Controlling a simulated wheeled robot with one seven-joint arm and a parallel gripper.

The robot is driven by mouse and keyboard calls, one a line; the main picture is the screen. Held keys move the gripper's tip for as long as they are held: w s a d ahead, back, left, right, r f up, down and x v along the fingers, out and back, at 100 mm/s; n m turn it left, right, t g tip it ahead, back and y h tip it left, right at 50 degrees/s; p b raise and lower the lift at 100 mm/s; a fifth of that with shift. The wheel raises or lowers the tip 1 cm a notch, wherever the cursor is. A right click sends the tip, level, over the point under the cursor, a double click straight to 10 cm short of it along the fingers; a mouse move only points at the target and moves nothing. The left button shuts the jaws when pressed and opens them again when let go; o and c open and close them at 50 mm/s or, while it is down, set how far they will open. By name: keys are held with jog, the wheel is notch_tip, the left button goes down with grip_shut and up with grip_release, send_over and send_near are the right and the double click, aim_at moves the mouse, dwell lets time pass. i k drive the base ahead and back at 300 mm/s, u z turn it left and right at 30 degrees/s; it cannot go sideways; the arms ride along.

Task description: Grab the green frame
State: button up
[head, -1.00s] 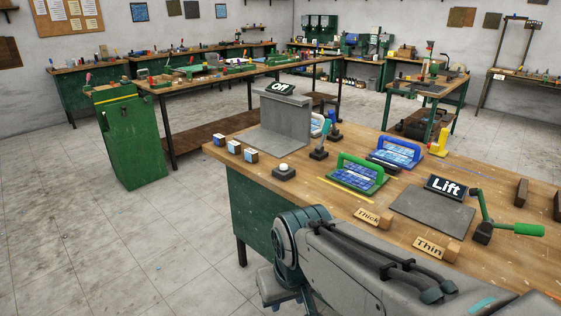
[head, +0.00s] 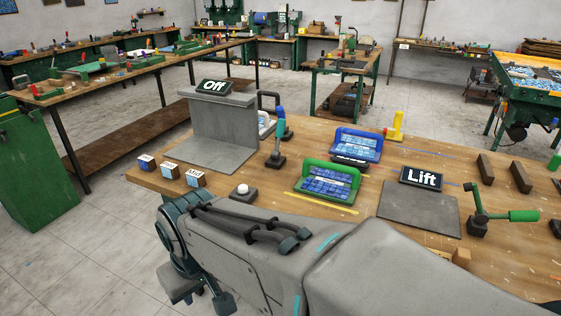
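The green frame (head: 331,165) stands on the wooden workbench near its middle. It has a raised green handle bar at the back and a sheet of blue tiles in it. A similar blue frame (head: 356,139) with blue tiles stands just behind it and to the right. My arm crosses the foreground in front of the bench. My gripper (head: 203,292) seems to be at the arm's lower left end, off the bench's near side and well short of the green frame. Its fingers are not clear. I see nothing held.
A grey stand with an "Off" sign (head: 212,86) is at the bench's left. Small blocks (head: 170,169), a white button (head: 243,190) and a blue-handled lever (head: 277,140) are nearby. A "Lift" sign (head: 421,178), grey plate (head: 418,210) and green-handled crank (head: 505,216) are right.

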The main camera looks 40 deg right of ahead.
aim_at(327, 180)
jog(key=z, duration=0.8)
jog(key=i, duration=0.95)
jog(key=z, duration=1.1)
